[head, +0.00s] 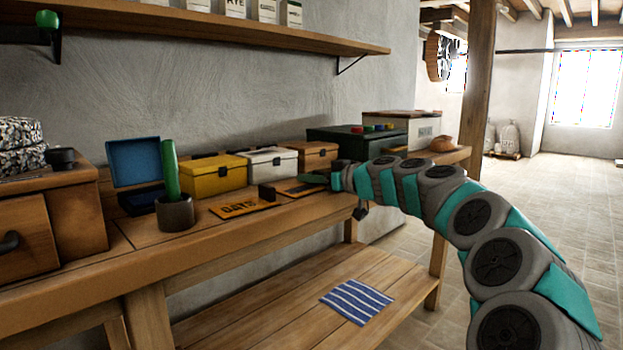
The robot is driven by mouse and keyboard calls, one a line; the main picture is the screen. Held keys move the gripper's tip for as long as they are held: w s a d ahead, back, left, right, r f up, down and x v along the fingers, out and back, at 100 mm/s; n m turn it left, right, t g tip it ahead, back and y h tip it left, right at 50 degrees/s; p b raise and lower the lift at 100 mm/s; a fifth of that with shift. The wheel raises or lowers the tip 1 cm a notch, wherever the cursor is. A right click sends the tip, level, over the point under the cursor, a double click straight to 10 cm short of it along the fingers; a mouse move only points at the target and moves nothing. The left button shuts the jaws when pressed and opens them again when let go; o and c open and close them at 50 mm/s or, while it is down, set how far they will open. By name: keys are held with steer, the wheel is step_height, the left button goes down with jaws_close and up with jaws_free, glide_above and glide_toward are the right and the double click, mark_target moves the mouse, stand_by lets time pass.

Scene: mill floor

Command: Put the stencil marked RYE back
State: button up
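An orange stencil plate marked OATS (243,206) lies flat on the wooden bench (225,240), with a small dark block (267,193) at its right end. A second flat orange-brown plate (296,190) lies to its right, partly hidden by my gripper; I cannot read its marking. My gripper (314,180) is low over or at this plate, reaching in from the right. Its fingers are small and dark here, so I cannot tell whether they are open or touching the plate. I cannot make out the word RYE on any stencil.
Behind the plates stand an open blue box (135,163), a yellow box (214,177), a white box (268,163) and a brown box (315,154). A green rod stands in a dark cup (175,213). A striped cloth (356,301) lies on the lower shelf.

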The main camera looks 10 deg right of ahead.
steer(key=shift+o, duration=1.4)
steer(key=shift+r+p, duration=0.25)
steer(key=shift+p, duration=0.05)
steer(key=b+v, duration=0.1)
steer(key=v, duration=1.1)
steer(key=shift+f, duration=0.15)
